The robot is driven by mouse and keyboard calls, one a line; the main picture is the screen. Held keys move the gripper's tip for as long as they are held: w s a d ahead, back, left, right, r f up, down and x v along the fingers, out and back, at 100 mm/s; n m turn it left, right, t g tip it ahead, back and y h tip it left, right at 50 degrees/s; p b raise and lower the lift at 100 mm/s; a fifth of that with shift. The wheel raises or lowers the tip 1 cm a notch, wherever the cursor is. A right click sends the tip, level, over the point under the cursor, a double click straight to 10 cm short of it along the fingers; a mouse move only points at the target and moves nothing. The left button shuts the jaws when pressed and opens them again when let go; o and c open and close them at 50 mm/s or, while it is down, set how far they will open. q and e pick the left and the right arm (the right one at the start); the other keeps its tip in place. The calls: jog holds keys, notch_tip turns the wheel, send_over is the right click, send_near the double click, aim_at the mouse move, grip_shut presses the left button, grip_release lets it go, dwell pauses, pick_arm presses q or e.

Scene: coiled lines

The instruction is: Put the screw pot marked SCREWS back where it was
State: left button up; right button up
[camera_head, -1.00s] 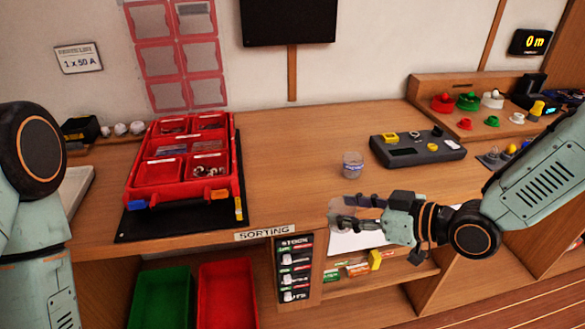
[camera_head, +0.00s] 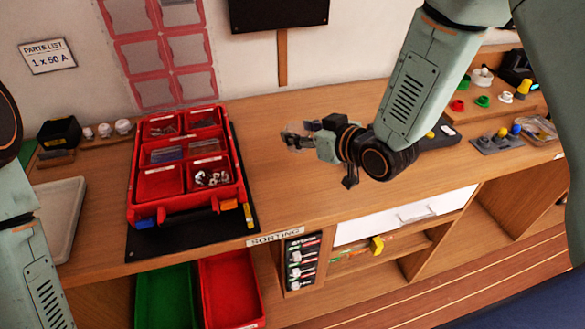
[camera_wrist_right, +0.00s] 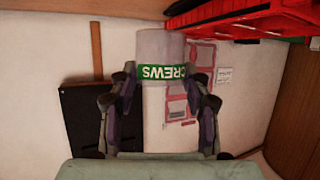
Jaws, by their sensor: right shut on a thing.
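My right gripper (camera_head: 302,140) is shut on a clear pot (camera_head: 291,137), above the tabletop to the right of the red case. In the right wrist view the pot (camera_wrist_right: 160,50) sits between the fingers (camera_wrist_right: 160,108). Its green label reads "CREWS", the first letter cut off by a finger. This view is upside down against the room, so the pot looks roughly upright. Its contents cannot be made out. My left arm shows at the left edge; its gripper is out of view.
An open red case (camera_head: 183,217) with compartments lies on a black mat (camera_head: 190,238); metal pieces lie in one compartment. A white tray (camera_head: 52,225) is at left. Green (camera_head: 165,297) and red bins (camera_head: 230,290) sit below.

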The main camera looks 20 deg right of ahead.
jog(key=f, duration=0.4)
jog(key=d+f, duration=0.1)
jog(key=f, duration=0.1)
jog(key=shift+w, duration=0.15)
jog(key=shift+a+f, duration=0.1)
jog(key=shift+f, duration=0.1)
jog(key=f, duration=0.3)
jog(key=shift+s+a+b, duration=0.15)
jog(key=shift+s+b, duration=0.15)
jog(key=shift+b, duration=0.05)
jog(key=shift+f, duration=0.35)
jog(key=shift+w+d+f, duration=0.15)
jog(key=shift+w+d, duration=0.1)
jog(key=shift+s+a, duration=0.15)
jog(key=shift+a, duration=0.15)
jog(key=o, duration=0.7)
jog(key=shift+f, duration=0.1)
jog(key=o, duration=0.3)
jog(key=shift+d, duration=0.2)
jog(key=shift+o, duration=0.7)
jog(key=shift+f, duration=0.1)
pick_arm(q)
jog(key=shift+w+d+f, duration=0.15)
jog(key=shift+d+f, duration=0.15)
jog(key=shift+f, duration=0.25)
pick_arm(e)
jog(key=shift+a, duration=0.1)
